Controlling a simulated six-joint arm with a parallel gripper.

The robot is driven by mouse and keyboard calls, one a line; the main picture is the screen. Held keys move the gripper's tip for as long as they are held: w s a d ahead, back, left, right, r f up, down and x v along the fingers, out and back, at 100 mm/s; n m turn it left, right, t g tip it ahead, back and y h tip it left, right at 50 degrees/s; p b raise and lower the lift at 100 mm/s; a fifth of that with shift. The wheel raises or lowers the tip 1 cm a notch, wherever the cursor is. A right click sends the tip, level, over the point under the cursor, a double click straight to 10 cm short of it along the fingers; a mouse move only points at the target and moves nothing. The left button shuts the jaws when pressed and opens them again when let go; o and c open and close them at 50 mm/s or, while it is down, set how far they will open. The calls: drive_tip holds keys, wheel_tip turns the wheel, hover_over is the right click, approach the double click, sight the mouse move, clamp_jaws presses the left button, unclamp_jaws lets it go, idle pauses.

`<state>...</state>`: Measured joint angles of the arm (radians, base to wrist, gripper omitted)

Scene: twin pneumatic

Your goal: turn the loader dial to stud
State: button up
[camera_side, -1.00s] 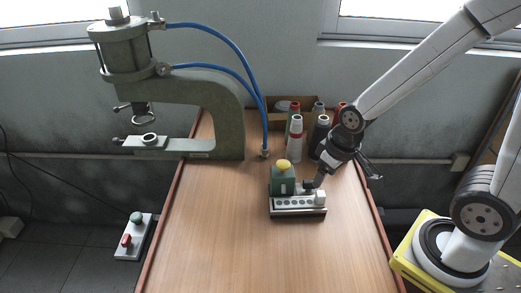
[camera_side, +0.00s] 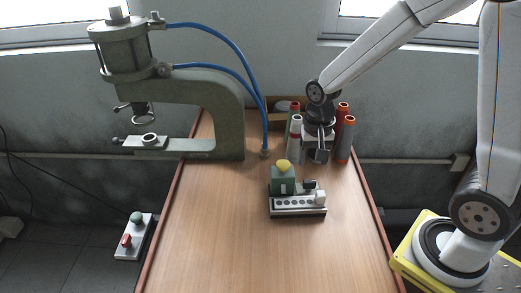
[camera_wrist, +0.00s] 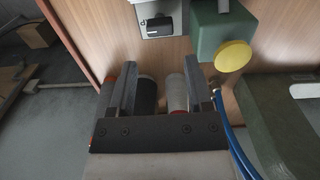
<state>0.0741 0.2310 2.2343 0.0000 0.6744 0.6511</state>
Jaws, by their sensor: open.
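The loader stands on the table, with a green block (camera_side: 283,181) topped by a yellow knob (camera_side: 284,164) and a pale base with a row of dark holes (camera_side: 293,204). A small black part (camera_side: 309,184) sits at its right end; I cannot tell if this is the dial, and no stud marking is readable. In the wrist view the green block (camera_wrist: 222,32), yellow knob (camera_wrist: 233,56) and black part (camera_wrist: 160,22) show at the top. My gripper (camera_side: 318,158) is open and empty behind the loader, apart from it; its fingers also show in the wrist view (camera_wrist: 161,88).
Thread spools stand around my gripper, including a grey one with a red top (camera_side: 345,140) and a white one (camera_side: 295,140). A green press (camera_side: 228,110) with blue hoses stands left. A button box (camera_side: 133,238) is beside the table. The front table is clear.

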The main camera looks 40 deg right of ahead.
sight(310, 181)
drive_tip(key=shift+f, duration=0.1)
drive_tip(key=shift+f, duration=3.8)
drive_tip(key=shift+c, duration=0.2)
clamp_jaws()
